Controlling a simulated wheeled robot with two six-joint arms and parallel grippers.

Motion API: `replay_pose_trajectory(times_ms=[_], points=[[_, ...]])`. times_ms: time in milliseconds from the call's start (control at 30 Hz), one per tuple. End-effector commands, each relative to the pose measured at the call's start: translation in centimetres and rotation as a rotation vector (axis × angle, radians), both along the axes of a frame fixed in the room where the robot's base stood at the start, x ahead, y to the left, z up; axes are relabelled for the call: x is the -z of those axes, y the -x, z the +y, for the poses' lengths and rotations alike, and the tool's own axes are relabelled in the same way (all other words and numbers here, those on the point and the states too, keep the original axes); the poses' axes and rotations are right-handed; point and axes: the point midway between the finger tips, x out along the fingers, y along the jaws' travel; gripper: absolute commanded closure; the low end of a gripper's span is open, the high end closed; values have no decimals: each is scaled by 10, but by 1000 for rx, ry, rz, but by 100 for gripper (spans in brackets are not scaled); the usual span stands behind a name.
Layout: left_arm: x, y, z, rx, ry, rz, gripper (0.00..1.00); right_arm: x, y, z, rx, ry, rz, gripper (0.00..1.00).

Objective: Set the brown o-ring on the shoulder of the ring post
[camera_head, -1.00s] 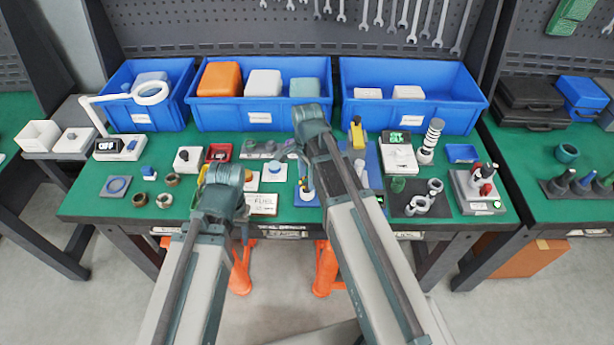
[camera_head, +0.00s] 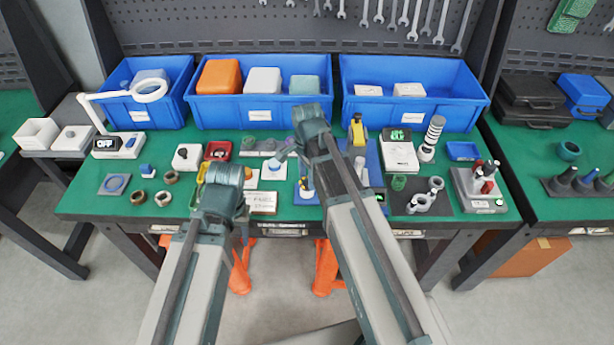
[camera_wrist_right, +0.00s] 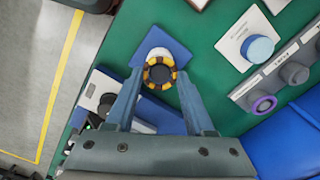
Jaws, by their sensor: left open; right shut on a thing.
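My right gripper (camera_wrist_right: 160,76) is shut on a dark brown ring with orange-yellow patches, the brown o-ring (camera_wrist_right: 148,76), in the right wrist view. The ring lies in line with a pale post (camera_wrist_right: 158,51), which I take as the ring post, on a blue base (camera_wrist_right: 177,46). I cannot tell whether ring and post touch. In the head view the post (camera_head: 308,187) stands near the table's front, below the right gripper (camera_head: 297,163); the ring is not clear there. My left gripper (camera_head: 205,177) is open above the front of the table, its fingertips mostly hidden by its wrist.
A white block with a blue button (camera_head: 271,171) stands left of the post. A grey knob strip (camera_wrist_right: 280,81) and blue bins (camera_head: 262,115) lie behind.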

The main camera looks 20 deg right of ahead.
Motion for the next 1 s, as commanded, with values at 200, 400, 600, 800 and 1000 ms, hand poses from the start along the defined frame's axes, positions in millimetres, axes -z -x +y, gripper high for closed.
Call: replay_pose_trajectory(times_ms=[200, 400, 600, 800, 1000], points=[[3, 0, 0, 0, 0, 0, 50, 3, 0, 0, 0, 0, 0, 78], [5, 0, 0, 0, 0, 0, 50, 5, 0, 0, 0, 0, 0, 78], [6, 0, 0, 0, 0, 0, 50, 6, 0, 0, 0, 0, 0, 39], [6, 0, 0, 0, 0, 0, 50, 6, 0, 0, 0, 0, 0, 11], [6, 0, 0, 0, 0, 0, 50, 6, 0, 0, 0, 0, 0, 11]])
